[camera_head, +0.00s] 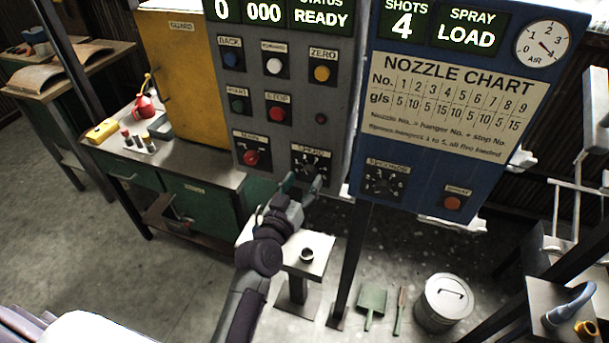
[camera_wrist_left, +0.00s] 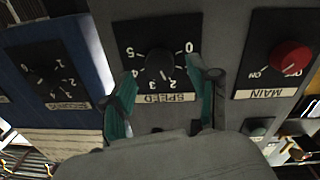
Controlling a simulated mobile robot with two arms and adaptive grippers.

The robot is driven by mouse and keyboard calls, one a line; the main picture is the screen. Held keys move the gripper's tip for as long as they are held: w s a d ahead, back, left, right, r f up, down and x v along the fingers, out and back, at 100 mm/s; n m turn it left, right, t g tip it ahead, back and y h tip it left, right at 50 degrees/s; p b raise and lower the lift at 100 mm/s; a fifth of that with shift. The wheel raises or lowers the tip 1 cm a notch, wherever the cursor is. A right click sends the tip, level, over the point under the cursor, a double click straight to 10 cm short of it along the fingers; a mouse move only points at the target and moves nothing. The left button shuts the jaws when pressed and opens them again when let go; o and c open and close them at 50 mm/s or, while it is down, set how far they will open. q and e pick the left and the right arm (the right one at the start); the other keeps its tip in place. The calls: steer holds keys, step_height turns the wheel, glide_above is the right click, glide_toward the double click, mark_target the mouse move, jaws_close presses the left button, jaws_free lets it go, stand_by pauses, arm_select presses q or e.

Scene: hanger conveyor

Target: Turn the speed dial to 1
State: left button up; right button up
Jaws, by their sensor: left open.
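The speed dial (camera_head: 312,160) is a black knob on a black plate, low on the grey control panel. It shows upside down in the left wrist view (camera_wrist_left: 160,66), with numbers from 0 to 5 around it. Which number it points to is not clear. My left gripper (camera_head: 303,184) is open at the panel, just below the dial in the head view. In the left wrist view, its two teal fingers stand on either side of the knob, with visible space between them and it. My right gripper is not in view.
The red MAIN switch (camera_head: 250,158) is left of the dial, with several push buttons above. A blue panel (camera_head: 425,176) stands to the right with a second dial (camera_head: 385,182) and an orange SPRAY button (camera_head: 453,203). A small pedestal (camera_head: 308,250) stands below.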

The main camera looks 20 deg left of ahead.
arm_select(q)
steer(key=shift+w, duration=0.7)
jaws_close()
